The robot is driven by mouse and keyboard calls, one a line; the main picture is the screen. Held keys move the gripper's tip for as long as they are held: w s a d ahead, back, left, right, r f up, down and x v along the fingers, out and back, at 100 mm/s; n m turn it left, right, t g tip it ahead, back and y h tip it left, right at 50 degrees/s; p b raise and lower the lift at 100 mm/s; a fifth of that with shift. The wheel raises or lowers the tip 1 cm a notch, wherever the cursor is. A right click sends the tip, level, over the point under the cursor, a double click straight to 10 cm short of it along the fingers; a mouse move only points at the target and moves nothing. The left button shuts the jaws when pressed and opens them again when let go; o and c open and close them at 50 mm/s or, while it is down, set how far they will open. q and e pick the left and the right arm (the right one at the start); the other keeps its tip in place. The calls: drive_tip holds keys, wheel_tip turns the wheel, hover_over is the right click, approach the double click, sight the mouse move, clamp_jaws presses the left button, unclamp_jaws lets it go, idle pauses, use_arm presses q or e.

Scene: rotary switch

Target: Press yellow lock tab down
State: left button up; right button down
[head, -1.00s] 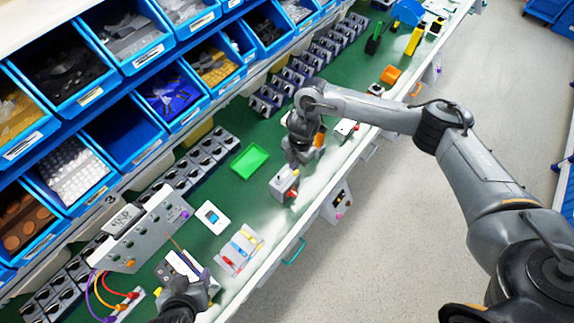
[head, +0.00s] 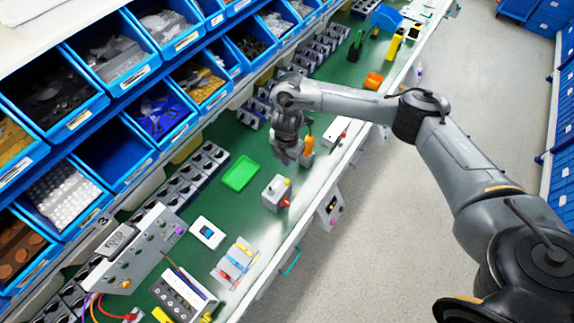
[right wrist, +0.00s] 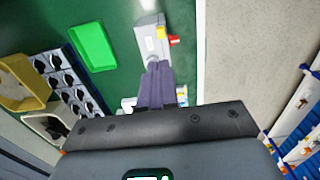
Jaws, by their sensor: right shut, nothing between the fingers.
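The rotary switch is a small grey box (head: 274,193) on the green bench near its front edge. It has a yellow lock tab (head: 287,182) on top and a red knob (head: 285,203) on its side. The right wrist view also shows the yellow tab (right wrist: 160,32) and the red knob (right wrist: 174,41). My right gripper (head: 286,160) is shut and empty, beyond the box in the head view with a gap between them. In the right wrist view its fingertips (right wrist: 158,68) overlap the box's lower end. My left gripper is out of view.
A green tray (head: 240,173) lies left of the switch. A white block with a blue square (head: 208,232) and a plate with coloured switches (head: 235,262) stand nearer. Rows of black-knobbed units and blue bins line the left.

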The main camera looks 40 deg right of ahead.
drive_tip(key=b, duration=0.2)
approach(287, 181)
wheel_tip(287, 181, down, 7)
drive_tip(key=shift+r+p, duration=0.1)
drive_tip(key=shift+p, duration=0.5)
